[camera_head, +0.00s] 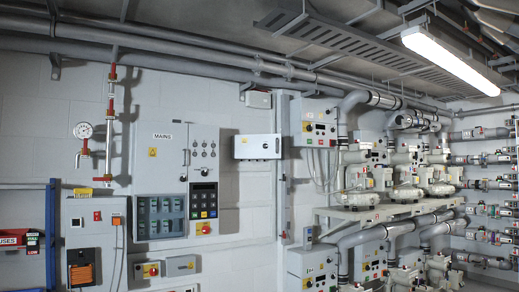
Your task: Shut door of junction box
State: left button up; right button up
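No box in view is labelled as the junction box, and I cannot tell which one it is. A small pale box (257,147) with a yellow label is on the wall near the middle; whether its front is fully shut is too small to tell. A large grey cabinet (165,170) marked MAINS hangs to its left, with a keypad and dark glazed panel. A lower grey box (95,240) with a red switch and orange connector stands at the left. No door is clearly seen standing open. Neither of my grippers is in view.
A blue frame (52,235) with red bins is at the left edge. A pressure gauge (83,130) is on the wall. Blowers (375,180) on a shelf and thick pipes fill the right. A lit lamp (450,58) hangs above. The floor hardly shows.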

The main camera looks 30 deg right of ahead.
aim_at(248, 147)
jog(key=i+l+z, duration=0.5)
jog(key=i+z, duration=0.15)
jog(key=i, duration=0.15)
jog(key=i+z, duration=0.45)
jog(key=i, duration=1.8)
jog(key=i+u, duration=0.1)
jog(key=i, duration=0.4)
jog(key=i+l+u, duration=0.1)
jog(key=i, duration=0.4)
jog(key=i+l+u, duration=0.1)
jog(key=i, duration=0.45)
jog(key=i+l, duration=0.25)
jog(key=i, duration=0.25)
jog(key=j+u, duration=0.05)
